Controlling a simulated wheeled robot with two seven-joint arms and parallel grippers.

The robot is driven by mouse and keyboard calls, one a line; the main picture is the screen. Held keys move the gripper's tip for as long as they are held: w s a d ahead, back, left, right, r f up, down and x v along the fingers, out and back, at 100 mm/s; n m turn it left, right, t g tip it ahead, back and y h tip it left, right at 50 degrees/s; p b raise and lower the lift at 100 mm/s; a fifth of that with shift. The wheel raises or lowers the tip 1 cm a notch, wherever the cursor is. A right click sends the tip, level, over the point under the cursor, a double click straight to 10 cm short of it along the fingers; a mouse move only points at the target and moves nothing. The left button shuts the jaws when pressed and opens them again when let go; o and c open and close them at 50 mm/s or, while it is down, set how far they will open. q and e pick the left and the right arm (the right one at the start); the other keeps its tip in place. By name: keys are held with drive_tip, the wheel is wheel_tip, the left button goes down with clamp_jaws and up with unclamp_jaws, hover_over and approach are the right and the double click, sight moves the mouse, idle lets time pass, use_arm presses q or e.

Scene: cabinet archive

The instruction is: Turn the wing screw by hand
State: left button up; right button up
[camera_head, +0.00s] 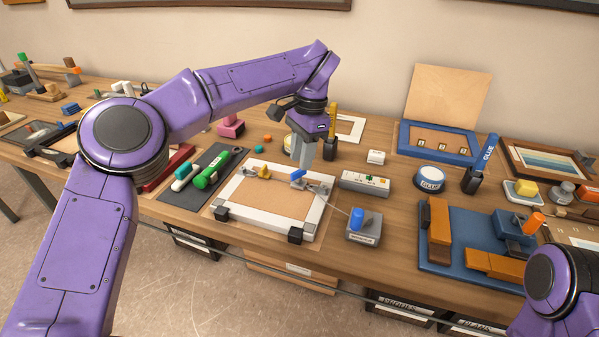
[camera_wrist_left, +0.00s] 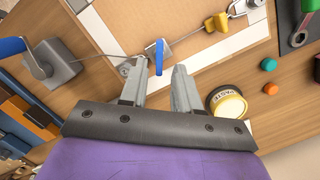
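The wing screw (camera_head: 298,175) appears as a small blue upright wing on the far right part of a white picture frame (camera_head: 225,190), by a thin wire. In the left wrist view the blue wing (camera_wrist_left: 159,57) shows in the gap between my fingertips, with clear space on both sides. My left gripper (camera_head: 303,157) points down just above it; its two grey fingers are apart in the wrist view (camera_wrist_left: 157,72), holding nothing. Whether the tips reach down beside the wing I cannot tell. My right gripper is out of view; only part of that arm shows at lower right.
A yellow fitting (camera_head: 263,172) sits on the frame to the left. A grey block with a blue knob (camera_head: 357,219) stands at the frame's right, joined by the wire. A grey box (camera_head: 365,184), paste jar (camera_wrist_left: 228,104) and green tool (camera_head: 212,169) are close by.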

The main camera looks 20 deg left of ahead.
sight(299, 172)
use_arm(q)
drive_tip(key=shift+s+a+f+b, duration=0.1)
drive_tip(key=shift+f+b, duration=0.2)
drive_tip(key=shift+f, duration=0.3)
drive_tip(key=shift+s+a+f+b, duration=0.1)
drive_tip(key=shift+f+b, duration=0.15)
drive_tip(key=shift+f, duration=0.35)
drive_tip(key=shift+s+r, duration=0.1)
drive_tip(key=shift+r, duration=0.05)
drive_tip(key=shift+f+b, duration=0.45)
drive_tip(key=shift+b, duration=0.1)
clamp_jaws()
